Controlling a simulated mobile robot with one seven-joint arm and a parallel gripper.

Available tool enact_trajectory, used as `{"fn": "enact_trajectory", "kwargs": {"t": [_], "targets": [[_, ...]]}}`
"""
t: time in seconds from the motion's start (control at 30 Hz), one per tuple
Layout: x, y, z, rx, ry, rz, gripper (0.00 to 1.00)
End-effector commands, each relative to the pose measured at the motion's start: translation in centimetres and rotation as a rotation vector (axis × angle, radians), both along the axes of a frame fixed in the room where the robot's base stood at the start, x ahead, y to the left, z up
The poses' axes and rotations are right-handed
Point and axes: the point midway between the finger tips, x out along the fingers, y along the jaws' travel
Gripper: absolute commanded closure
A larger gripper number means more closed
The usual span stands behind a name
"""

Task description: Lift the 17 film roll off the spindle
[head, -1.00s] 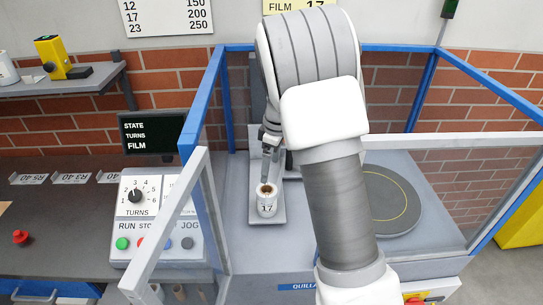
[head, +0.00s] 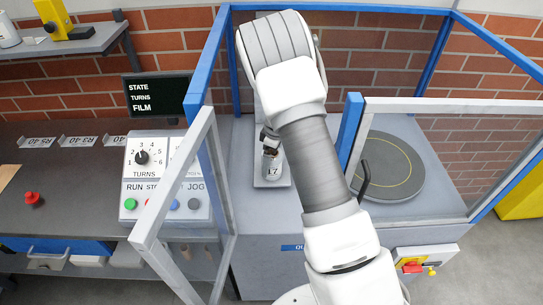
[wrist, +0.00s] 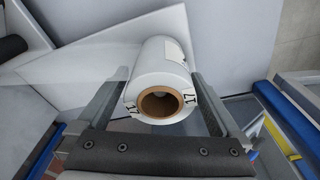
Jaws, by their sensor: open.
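The white film roll (head: 272,172) marked 17 stands upright on a grey carriage plate (head: 285,183) inside the blue-framed enclosure. In the wrist view the roll (wrist: 163,62) shows its brown cardboard core end-on, with 17 printed on its rim. My gripper (head: 268,143) is at the roll's upper end and hides part of it in the head view. In the wrist view my gripper (wrist: 158,98) is open, with one finger on each side of the roll. A narrow gap seems to show at the left finger; contact on the right is hard to tell. The spindle is hidden.
The round turntable (head: 388,168) lies right of my arm. A clear gate panel with a grey frame (head: 180,170) stands at the left, and a blue post (head: 350,135) is close to my forearm. The control panel (head: 160,180) is outside the enclosure, left.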

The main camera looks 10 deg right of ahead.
Motion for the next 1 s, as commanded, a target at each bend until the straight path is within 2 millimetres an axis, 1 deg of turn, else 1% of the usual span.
{"fn": "enact_trajectory", "kwargs": {"t": [0.13,0.17,0.3,0.57,0.6,0.7,0.83,1.0], "targets": [[0.0,0.0,0.0,0.0,0.0,0.0,0.0],[0.0,0.0,0.0,0.0,0.0,0.0,0.02],[0.0,0.0,0.0,0.0,0.0,0.0,0.27],[0.0,0.0,0.1,0.0,0.0,0.0,0.74],[0.0,0.0,0.0,0.0,0.0,0.0,0.81],[0.0,0.0,0.0,0.0,0.0,-0.001,0.96],[0.0,0.0,0.5,0.001,0.0,-0.001,0.96],[0.0,0.0,1.9,0.002,-0.001,-0.001,0.96]]}}
